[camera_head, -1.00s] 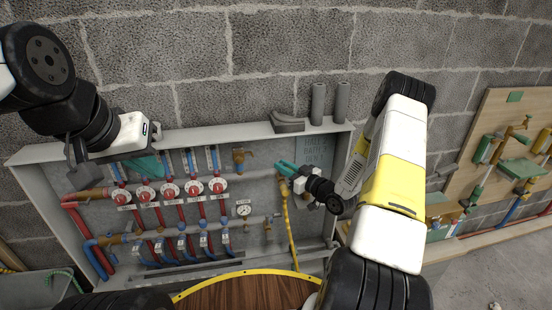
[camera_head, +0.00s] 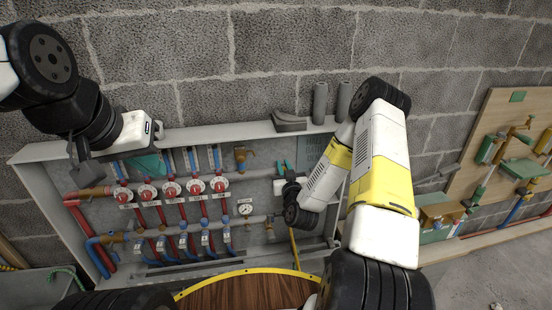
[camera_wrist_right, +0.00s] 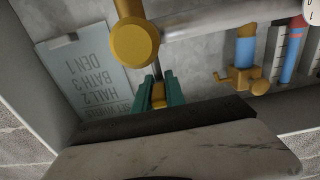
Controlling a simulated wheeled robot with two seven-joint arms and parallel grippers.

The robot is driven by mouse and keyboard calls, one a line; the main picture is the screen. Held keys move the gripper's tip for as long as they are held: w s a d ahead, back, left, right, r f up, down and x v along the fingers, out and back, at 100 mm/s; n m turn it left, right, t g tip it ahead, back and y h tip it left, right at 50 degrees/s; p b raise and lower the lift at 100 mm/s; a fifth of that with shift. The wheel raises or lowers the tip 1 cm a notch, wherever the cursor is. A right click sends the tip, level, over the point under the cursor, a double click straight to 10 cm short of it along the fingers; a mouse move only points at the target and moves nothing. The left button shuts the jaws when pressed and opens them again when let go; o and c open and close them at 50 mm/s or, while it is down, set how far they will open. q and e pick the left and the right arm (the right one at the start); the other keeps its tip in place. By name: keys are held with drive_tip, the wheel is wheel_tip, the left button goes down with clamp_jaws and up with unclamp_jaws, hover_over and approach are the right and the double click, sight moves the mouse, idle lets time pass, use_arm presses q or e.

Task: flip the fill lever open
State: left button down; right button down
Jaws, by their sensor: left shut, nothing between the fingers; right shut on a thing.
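The manifold cabinet (camera_head: 35,192) stands against the block wall. My right gripper (camera_head: 283,168) is at its right part, teal fingertips pointing up. In the right wrist view, my right gripper (camera_wrist_right: 159,92) is shut on a small yellow piece (camera_wrist_right: 158,97), which looks like the fill lever. A larger round yellow fitting (camera_wrist_right: 135,45) sits just beside it. In the head view the lever is hidden by my right gripper and wrist. My left gripper (camera_head: 147,165) is at the cabinet's upper left, shut and empty, partly hidden by its own wrist.
Red valve knobs (camera_head: 171,188) and blue valves (camera_head: 183,242) line the cabinet. A gauge (camera_head: 245,209) and a brass valve (camera_head: 241,157) sit left of my right gripper. Grey tubes (camera_head: 320,103) stand on the cabinet top. A yellow-rimmed round wooden table (camera_head: 250,291) is in front.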

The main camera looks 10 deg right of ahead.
idle(0.3)
drive_tip(key=c, duration=1.4)
unclamp_jaws()
drive_tip(key=shift+s, duration=0.1)
drive_tip(key=s, duration=0.7)
drive_tip(key=shift+s, duration=0.3)
